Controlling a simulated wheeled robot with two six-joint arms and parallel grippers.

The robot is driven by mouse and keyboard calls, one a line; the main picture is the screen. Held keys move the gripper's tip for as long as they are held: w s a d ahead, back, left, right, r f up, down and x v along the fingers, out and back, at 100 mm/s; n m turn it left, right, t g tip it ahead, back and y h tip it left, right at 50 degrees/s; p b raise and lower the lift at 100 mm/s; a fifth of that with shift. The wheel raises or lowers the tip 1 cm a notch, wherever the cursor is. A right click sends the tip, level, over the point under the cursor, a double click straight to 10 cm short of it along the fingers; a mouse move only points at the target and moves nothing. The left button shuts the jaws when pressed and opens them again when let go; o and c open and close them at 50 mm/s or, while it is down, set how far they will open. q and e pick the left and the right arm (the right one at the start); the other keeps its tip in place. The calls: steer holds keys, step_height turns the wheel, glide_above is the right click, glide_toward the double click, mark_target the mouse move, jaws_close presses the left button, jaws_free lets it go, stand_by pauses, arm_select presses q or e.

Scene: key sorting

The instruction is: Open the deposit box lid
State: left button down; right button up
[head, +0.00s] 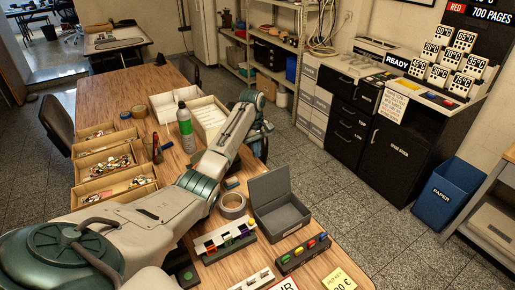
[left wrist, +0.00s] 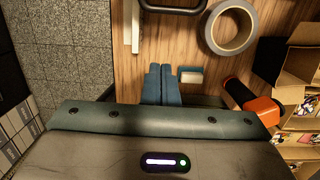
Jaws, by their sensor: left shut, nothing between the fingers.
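The grey deposit box (head: 297,222) stands on the wooden table near its right edge. Its lid (head: 268,187) is raised at the back, and the inside of the box shows. My left arm reaches across the table behind and left of the box. In the left wrist view my left gripper (left wrist: 161,72) is shut and empty above the wood, apart from the box. Its fingertips are not clear in the head view. My right gripper is not in view.
A tape roll (head: 232,204) and a rack with coloured tabs (head: 225,244) lie left of the box. A black strip with coloured keys (head: 302,254) lies in front. The table's right edge is close.

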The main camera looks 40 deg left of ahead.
mark_target(267, 184)
arm_select(q)
steer(key=s+d+f+p, duration=0.1)
steer(key=d+f+p, duration=0.3)
steer(key=f, duration=0.1)
steer(key=shift+s, duration=0.35)
steer(key=shift+w, duration=0.15)
